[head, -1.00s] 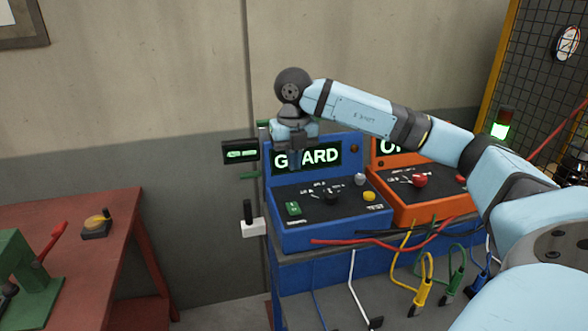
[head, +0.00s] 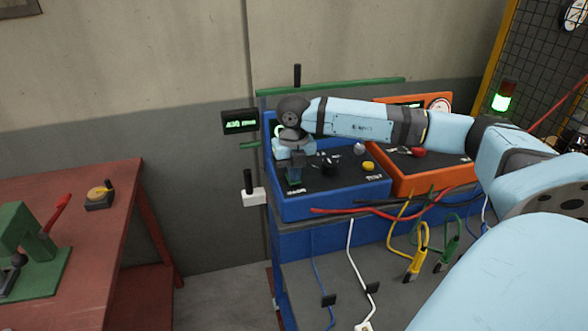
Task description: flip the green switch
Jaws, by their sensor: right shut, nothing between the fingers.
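The blue control box (head: 330,203) stands on a grey bench, with a sloped black panel (head: 325,180) facing me. My right gripper (head: 295,180) is shut and empty, pointing down over the left part of this panel. The green switch is mostly hidden behind the fingers; a white label shows just below them. I cannot tell whether the fingertips touch the switch or which way it is set. My left gripper is out of view.
A yellow knob (head: 367,166) and a grey knob (head: 360,148) sit right on the same panel. An orange box (head: 432,178) with a red button (head: 418,152) stands beside it. Cables hang in front. A red table (head: 60,190) is at left.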

